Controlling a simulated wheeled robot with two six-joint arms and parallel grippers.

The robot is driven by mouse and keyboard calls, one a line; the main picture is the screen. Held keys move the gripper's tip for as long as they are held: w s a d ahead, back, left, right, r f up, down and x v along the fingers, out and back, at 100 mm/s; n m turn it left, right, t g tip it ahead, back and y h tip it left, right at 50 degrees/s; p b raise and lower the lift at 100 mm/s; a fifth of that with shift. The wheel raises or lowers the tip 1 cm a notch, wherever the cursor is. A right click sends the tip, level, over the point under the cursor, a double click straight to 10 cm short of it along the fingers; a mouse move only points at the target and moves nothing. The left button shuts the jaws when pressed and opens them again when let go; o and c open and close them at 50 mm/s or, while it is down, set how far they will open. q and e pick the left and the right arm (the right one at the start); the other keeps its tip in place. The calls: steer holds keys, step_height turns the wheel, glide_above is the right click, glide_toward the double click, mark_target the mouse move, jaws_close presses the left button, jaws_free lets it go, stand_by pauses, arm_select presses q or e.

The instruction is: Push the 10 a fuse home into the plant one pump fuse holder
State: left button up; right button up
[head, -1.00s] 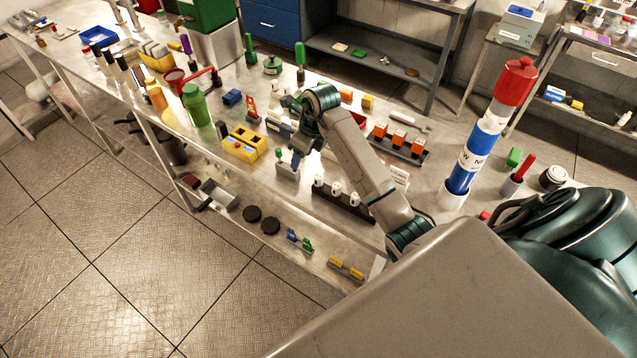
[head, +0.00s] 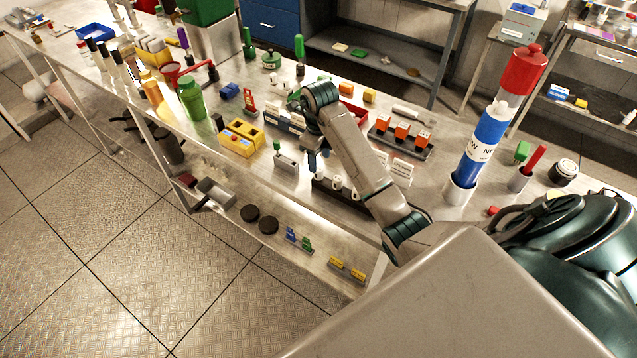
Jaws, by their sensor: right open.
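My right gripper (head: 314,162) hangs over the bench, just right of a small grey block (head: 287,162). A small green piece (head: 277,146) stands upright at the left end of that block. The block looks like a fuse holder and the piece like a fuse, but labels are too small to read, and I cannot tell how deep the piece sits. My gripper is open and appears apart from the block. Its fingertips are small and dark in this view, and my forearm hides the bench behind it. My left gripper is out of view.
A yellow block (head: 242,140) is left of the grey block. A dark rack with white cylinders (head: 337,182) lies close to the right. A green bottle (head: 192,101) is left.

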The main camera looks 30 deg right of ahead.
mark_target(320, 169)
steer(key=f+b, duration=0.1)
steer(key=f, duration=0.1)
steer(key=f+b, duration=0.2)
steer(key=shift+s+a, duration=0.1)
steer(key=shift+s, duration=0.1)
steer(key=shift+f, duration=0.5)
steer(key=shift+c, duration=0.2)
steer(key=c, duration=1)
